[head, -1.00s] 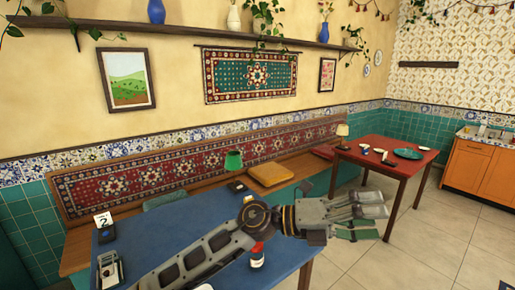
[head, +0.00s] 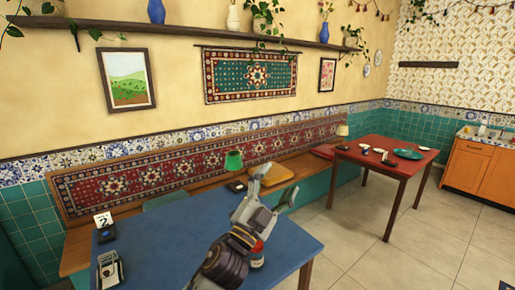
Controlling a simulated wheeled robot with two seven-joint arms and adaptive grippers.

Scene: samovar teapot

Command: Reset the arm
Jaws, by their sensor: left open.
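My left arm reaches up over the blue table (head: 180,237) in the head view. My right gripper is not in view. No teapot or samovar can be made out.
A red-capped bottle (head: 257,256) stands on the blue table, partly behind my arm. A red table (head: 387,152) with dishes is at right.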

